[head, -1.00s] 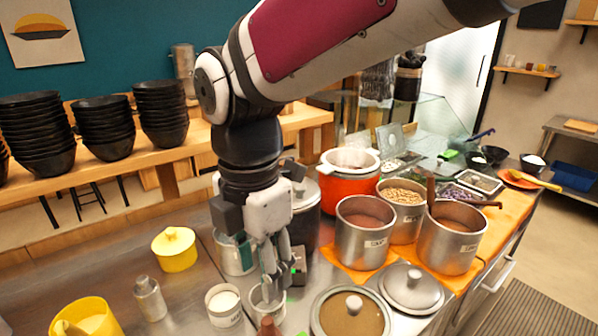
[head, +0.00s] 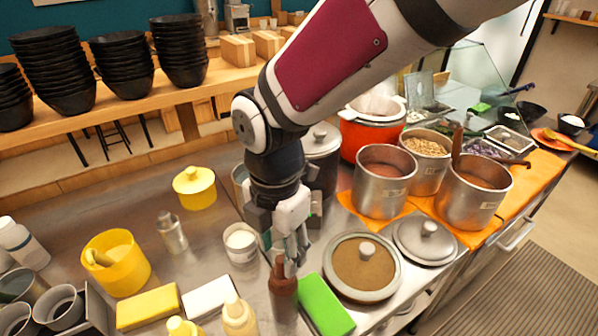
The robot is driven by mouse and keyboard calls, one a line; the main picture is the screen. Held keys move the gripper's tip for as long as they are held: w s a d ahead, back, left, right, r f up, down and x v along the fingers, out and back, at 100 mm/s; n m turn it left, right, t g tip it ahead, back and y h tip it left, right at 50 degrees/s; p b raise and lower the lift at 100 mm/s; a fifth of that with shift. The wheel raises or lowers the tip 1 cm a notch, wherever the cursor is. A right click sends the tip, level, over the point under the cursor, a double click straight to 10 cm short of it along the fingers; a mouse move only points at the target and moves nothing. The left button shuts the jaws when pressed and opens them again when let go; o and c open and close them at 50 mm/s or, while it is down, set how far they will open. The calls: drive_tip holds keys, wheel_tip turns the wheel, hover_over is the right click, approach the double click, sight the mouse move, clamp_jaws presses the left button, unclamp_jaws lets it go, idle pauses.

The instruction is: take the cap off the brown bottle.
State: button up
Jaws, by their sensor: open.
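The brown bottle (head: 284,296) stands upright at the front of the metal counter, its lower end near the bottom edge of the head view. Its narrow neck and top (head: 280,264) are brown too, and I cannot make out the cap as a separate part. My gripper (head: 291,256) points down and is open. Its fingers are right at the bottle's top in the picture; I cannot tell whether they are around it, behind it or touching it.
A green block (head: 323,304) lies just right of the bottle, with a lidded pan (head: 352,292) beyond. A white jar (head: 241,243) stands to the left. Squeeze bottles (head: 238,318), a white block (head: 209,297) and a yellow block (head: 148,307) crowd the front left. Steel pots (head: 384,190) stand at the right.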

sight(281, 259)
drive_tip(key=shift+f, duration=1.55)
drive_tip(key=shift+c, duration=0.3)
drive_tip(key=c, duration=0.7)
drive_tip(key=shift+r, duration=0.1)
wheel_tip(281, 259, up, 10)
drive_tip(key=shift+f, duration=0.1)
